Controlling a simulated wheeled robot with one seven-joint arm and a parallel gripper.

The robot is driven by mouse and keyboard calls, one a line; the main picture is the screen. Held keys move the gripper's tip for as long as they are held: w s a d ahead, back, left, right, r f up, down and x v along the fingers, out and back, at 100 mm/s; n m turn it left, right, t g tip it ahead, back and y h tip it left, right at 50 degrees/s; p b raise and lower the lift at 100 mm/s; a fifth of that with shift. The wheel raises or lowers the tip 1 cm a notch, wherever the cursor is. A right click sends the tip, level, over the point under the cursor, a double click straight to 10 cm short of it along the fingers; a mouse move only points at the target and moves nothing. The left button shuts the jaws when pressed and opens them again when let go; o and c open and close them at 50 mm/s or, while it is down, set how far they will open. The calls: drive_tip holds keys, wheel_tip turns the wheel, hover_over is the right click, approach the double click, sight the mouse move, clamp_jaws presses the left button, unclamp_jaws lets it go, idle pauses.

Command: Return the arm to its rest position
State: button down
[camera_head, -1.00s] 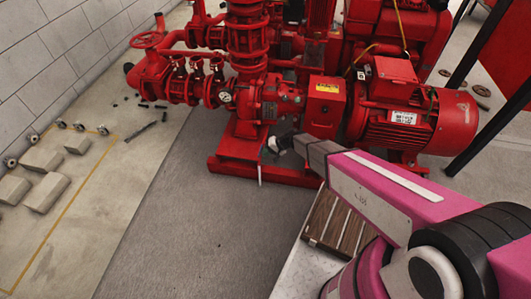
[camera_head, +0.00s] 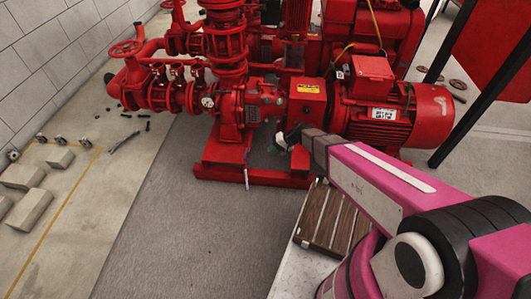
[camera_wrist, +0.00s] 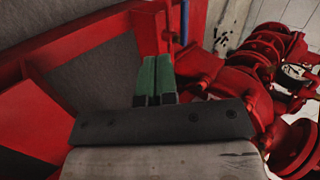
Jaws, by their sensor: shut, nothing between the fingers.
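My gripper shows in the wrist view (camera_wrist: 156,78) as two green fingers side by side, shut with nothing between them. In the head view my gripper (camera_head: 277,143) is small and partly hidden by my pink arm, which reaches in from the lower right. It is in front of the red pump (camera_head: 258,108), close to the red base frame (camera_head: 215,172). I cannot tell whether it touches anything.
A red motor (camera_head: 385,118) stands right of the pump. Red valves and pipes (camera_head: 165,85) are at the upper left. Grey blocks (camera_head: 30,208) lie on the left floor by a white wall (camera_head: 50,60). The grey floor (camera_head: 165,220) in front is clear.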

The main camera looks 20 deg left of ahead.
drive_tip(key=w+d+r+m+t+h, duration=0.15)
drive_tip(key=d+r, duration=0.25)
drive_tip(key=d, duration=0.4)
drive_tip(key=w+d+r+h, duration=0.1)
drive_tip(key=w+d+r, duration=0.2)
drive_tip(key=d, duration=0.5)
drive_tip(key=w+d+r+t+h, duration=0.15)
drive_tip(key=d+r, duration=0.25)
drive_tip(key=d, duration=0.4)
drive_tip(key=d+r+m+h, duration=0.1)
drive_tip(key=d+r, duration=0.2)
drive_tip(key=d, duration=0.5)
drive_tip(key=s+d+r+m+h, duration=0.1)
drive_tip(key=d+r+h, duration=0.1)
drive_tip(key=d, duration=0.6)
drive_tip(key=s+d+r+m+h, duration=0.1)
drive_tip(key=d+r, duration=0.4)
drive_tip(key=d, duration=0.3)
drive_tip(key=shift+d+t+h, duration=0.3)
drive_tip(key=shift+d+t, duration=0.1)
